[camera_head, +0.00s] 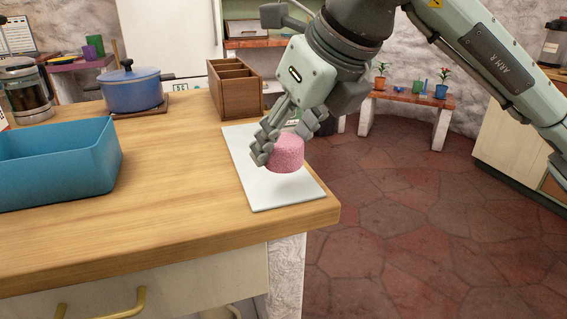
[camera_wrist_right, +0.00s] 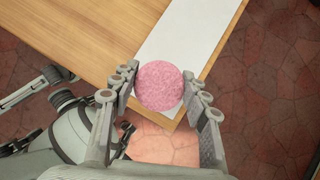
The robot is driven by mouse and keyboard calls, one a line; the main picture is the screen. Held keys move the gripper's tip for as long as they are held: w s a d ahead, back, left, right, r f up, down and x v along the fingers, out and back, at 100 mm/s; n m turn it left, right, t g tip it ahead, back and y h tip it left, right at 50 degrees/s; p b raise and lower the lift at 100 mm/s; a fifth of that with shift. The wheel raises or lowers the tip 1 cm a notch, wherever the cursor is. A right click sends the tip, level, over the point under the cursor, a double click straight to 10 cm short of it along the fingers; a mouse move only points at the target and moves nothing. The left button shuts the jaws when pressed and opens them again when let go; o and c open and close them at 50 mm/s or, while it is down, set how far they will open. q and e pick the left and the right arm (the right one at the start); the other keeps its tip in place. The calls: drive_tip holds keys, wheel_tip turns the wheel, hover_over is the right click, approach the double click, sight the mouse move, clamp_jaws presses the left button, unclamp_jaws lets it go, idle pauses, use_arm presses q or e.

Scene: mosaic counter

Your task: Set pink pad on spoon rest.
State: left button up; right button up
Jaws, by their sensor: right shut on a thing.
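The pink pad (camera_head: 286,155) is a short, round, rough-textured block. My right gripper (camera_head: 287,135) is shut on it from above, with fingers on both sides. In the right wrist view the pad (camera_wrist_right: 160,86) sits between the two fingers (camera_wrist_right: 163,100). A flat white rectangular slab (camera_head: 270,192), apparently the spoon rest, lies on the counter under the pad. The pad appears over the slab's right half, and it looks raised, though the gap is hard to judge. The slab also shows in the right wrist view (camera_wrist_right: 190,35).
The wooden counter (camera_head: 170,215) ends just right of the slab. A blue open bin (camera_head: 60,165) stands at left. A blue pot (camera_head: 131,90) and a wooden divided box (camera_head: 235,90) stand behind. Counter between bin and slab is clear.

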sight(284, 168)
drive_tip(key=shift+d+f, duration=0.1)
drive_tip(key=shift+f, duration=0.15)
wheel_tip(284, 168, down, 3)
drive_tip(key=shift+f, duration=0.15)
use_arm(q)
drive_tip(key=shift+s+d+f, duration=0.1)
drive_tip(key=shift+s+f, duration=0.2)
drive_tip(key=shift+f, duration=0.45)
use_arm(e)
drive_tip(key=shift+f, duration=0.25)
drive_tip(key=shift+f, duration=0.1)
drive_tip(key=o, duration=0.8)
drive_tip(key=shift+c, duration=0.2)
drive_tip(key=shift+o, duration=1.1)
use_arm(q)
drive_tip(key=shift+w+r, duration=0.2)
drive_tip(key=shift+r, duration=0.55)
use_arm(e)
drive_tip(key=shift+o, duration=0.2)
